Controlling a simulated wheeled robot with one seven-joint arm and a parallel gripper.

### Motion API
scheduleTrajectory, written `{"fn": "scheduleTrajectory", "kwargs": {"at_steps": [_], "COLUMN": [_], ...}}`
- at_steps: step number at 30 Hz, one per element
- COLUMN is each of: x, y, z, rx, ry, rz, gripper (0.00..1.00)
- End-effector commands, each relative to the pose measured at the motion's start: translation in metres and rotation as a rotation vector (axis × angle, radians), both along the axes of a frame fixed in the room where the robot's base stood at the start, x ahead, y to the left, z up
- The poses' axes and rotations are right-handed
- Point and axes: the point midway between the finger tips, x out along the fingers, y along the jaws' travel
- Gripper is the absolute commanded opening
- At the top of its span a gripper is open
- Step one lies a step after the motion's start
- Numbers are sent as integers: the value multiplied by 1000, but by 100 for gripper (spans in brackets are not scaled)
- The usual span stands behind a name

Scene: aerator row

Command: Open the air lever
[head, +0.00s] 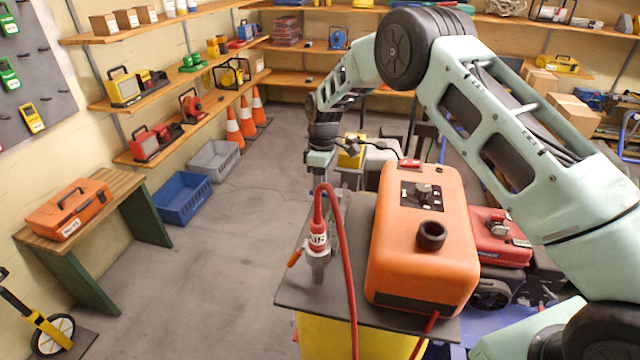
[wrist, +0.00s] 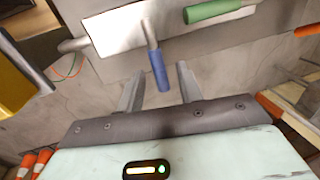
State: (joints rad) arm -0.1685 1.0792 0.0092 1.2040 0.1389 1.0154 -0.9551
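In the wrist view, a lever with a blue grip (wrist: 159,70) hangs down from a grey panel with a blank white plate (wrist: 112,30). No marking tells me which is the air lever. My gripper (wrist: 161,72) is open; the blue grip's lower end appears between its fingertips, and I cannot tell whether they touch. In the head view, my gripper (head: 320,168) is partly hidden behind the red hose; the blue and green levers are not discernible.
An orange machine (head: 422,240) stands on a dark-topped stand (head: 290,290). Near it, a red hose (head: 345,240) rises from a fitting with an orange handle (head: 294,258). Blue (head: 182,197) and grey (head: 214,160) crates lie left. Floor between stand and bench is clear.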

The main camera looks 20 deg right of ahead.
Motion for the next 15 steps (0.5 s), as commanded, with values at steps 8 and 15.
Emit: {"fn": "scheduleTrajectory", "kwargs": {"at_steps": [8,15], "x": [0,0], "y": [0,0], "z": [0,0], "rx": [0,0], "ry": [0,0], "rz": [0,-8], "gripper": [0,0]}}
